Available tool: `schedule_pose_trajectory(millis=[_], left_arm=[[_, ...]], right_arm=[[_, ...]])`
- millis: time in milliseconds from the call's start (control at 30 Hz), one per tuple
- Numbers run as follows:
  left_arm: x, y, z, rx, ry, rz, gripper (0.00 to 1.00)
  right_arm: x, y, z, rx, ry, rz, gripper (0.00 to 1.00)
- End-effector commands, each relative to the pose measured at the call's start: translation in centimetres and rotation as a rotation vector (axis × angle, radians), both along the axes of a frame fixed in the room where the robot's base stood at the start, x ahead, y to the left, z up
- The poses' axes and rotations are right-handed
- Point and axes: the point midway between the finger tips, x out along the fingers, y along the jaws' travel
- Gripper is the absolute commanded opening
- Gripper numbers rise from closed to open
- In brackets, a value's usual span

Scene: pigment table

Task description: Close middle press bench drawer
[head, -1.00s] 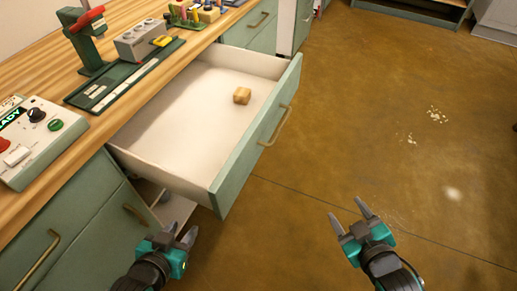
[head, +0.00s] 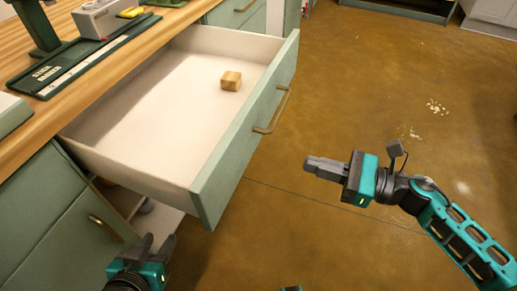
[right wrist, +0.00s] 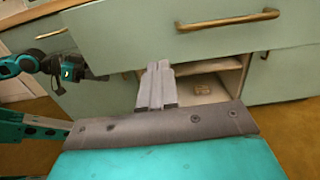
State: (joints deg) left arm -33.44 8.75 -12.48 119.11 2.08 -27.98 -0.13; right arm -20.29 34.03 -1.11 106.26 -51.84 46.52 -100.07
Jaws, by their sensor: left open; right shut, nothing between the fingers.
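The middle press bench drawer (head: 228,160) is pulled far out of the bench, with a green front and a white inside. Its brass handle (head: 272,112) is on the front face. A small tan block (head: 231,81) lies inside it. My right gripper (head: 312,167) is shut and empty, to the right of the drawer front and apart from it, pointing left. In the right wrist view a green front with a brass handle (right wrist: 228,20) shows beyond the shut fingers (right wrist: 157,85). My left gripper (head: 155,246) is open and empty, below the drawer's near corner.
The wooden bench top (head: 30,145) carries a green tray (head: 75,60) and a grey box (head: 103,18). A closed cabinet front with a handle (head: 106,228) is at lower left. An open shelf space (right wrist: 210,82) shows under the drawer. The brown floor (head: 370,90) to the right is mostly clear.

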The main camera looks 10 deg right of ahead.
Motion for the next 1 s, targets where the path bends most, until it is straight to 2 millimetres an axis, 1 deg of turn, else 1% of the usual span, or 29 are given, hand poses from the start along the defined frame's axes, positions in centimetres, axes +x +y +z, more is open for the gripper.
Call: schedule_pose_trajectory(millis=[33, 300, 500, 700, 1000], left_arm=[[0.0, 0.0, 0.0, 0.0, 0.001, 0.0, 0.43], [-0.3, 0.0, -0.1, -0.001, 0.006, 0.0, 0.43], [-0.3, 0.0, -0.1, 0.0, 0.007, 0.001, 0.43], [-0.3, 0.1, -0.1, 0.001, 0.008, 0.002, 0.43], [-0.3, 0.1, -0.2, 0.0, 0.008, 0.004, 0.43]], right_arm=[[0.6, 0.8, 0.2, 0.002, -0.005, 0.001, 0.0], [3.9, 5.7, 0.2, 0.006, -0.003, -0.002, 0.0], [5.8, 8.5, 0.2, 0.006, 0.0, -0.002, 0.0], [6.6, 9.8, 0.1, 0.004, 0.002, -0.002, 0.0], [6.7, 10.0, 0.0, 0.004, 0.003, -0.003, 0.0]])
